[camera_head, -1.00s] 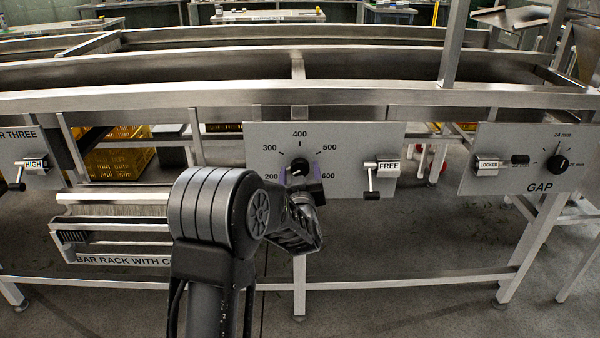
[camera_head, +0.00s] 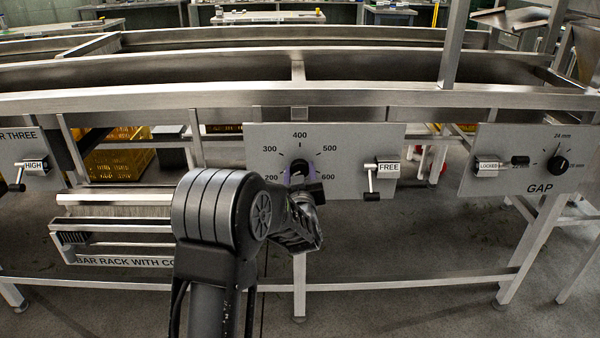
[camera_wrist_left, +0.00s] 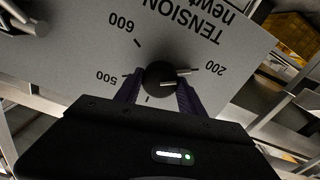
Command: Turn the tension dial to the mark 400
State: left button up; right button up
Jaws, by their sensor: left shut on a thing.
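The tension dial (camera_head: 299,166) is a black round knob on a grey panel (camera_head: 345,145) with marks from 200 to 600. My left gripper (camera_head: 300,174) reaches it from below and is shut on the knob. In the left wrist view, the panel appears upside down and the two purple-grey fingers (camera_wrist_left: 160,92) sit on either side of the dial (camera_wrist_left: 159,78). The knob's pale pointer line points toward the 200 mark, at the right of that view. The 400 label shows above the knob in the head view. My right gripper is not in view.
A lever marked FREE (camera_head: 388,168) is right of the dial on the same panel. The GAP panel (camera_head: 490,140) stands farther right. A bar rack (camera_head: 110,198) hangs at the left, and a steel rail (camera_head: 300,98) runs above the panels.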

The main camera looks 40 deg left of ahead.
pick_arm(q)
jog(key=shift+c, duration=0.9)
